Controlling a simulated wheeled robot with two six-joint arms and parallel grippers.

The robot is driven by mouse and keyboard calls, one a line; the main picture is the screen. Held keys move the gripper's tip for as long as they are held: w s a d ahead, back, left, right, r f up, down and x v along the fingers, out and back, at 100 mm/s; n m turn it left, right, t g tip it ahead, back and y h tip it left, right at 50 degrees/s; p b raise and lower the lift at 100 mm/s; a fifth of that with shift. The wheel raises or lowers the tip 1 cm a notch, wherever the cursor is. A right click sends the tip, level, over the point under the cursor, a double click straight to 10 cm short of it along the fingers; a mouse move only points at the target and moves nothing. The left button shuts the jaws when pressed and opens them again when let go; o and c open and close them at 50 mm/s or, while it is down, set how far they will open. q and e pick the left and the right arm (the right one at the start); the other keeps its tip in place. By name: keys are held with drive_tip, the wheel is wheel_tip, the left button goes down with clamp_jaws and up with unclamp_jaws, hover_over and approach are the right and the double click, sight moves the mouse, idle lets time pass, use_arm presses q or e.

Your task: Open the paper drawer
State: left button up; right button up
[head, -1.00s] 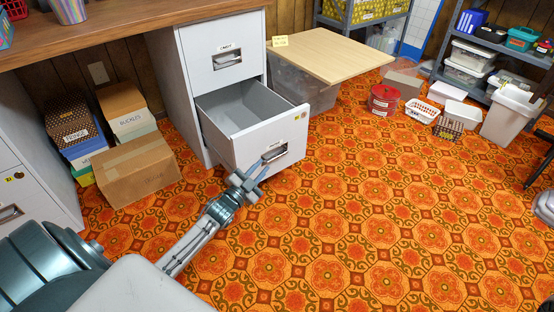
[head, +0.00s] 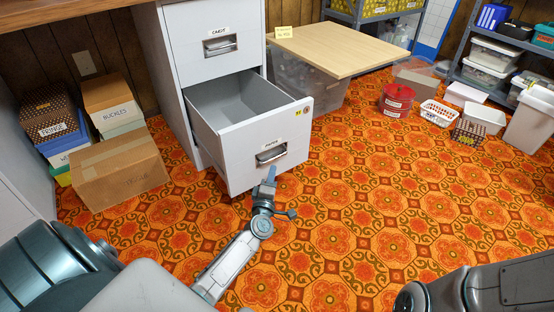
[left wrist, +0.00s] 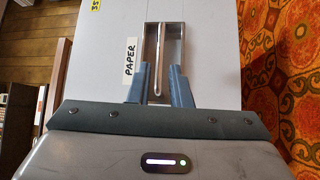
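The paper drawer (head: 240,152) is the lower drawer of the grey filing cabinet and stands pulled well out, its inside empty where visible. Its metal handle (head: 271,154) is on the front, and the handle also shows in the left wrist view (left wrist: 160,60) beside the PAPER label (left wrist: 129,62). My left gripper (head: 269,174) is just in front of and below the handle. In the left wrist view its two fingers (left wrist: 159,85) are apart, on either side of the handle's near end, with gaps to the bar. My right gripper is out of view.
The upper drawer (head: 215,40), labelled CRAFT or similar, is shut. A cardboard box (head: 118,172) and stacked boxes stand left of the cabinet. A clear bin under a wooden board (head: 335,45) stands to the right. Patterned floor in front is clear.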

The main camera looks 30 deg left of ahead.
sight(276, 157)
use_arm(q)
drive_tip(key=b+x, duration=0.2)
drive_tip(key=x, duration=0.6)
drive_tip(key=shift+a, duration=0.1)
drive_tip(key=shift+c, duration=0.2)
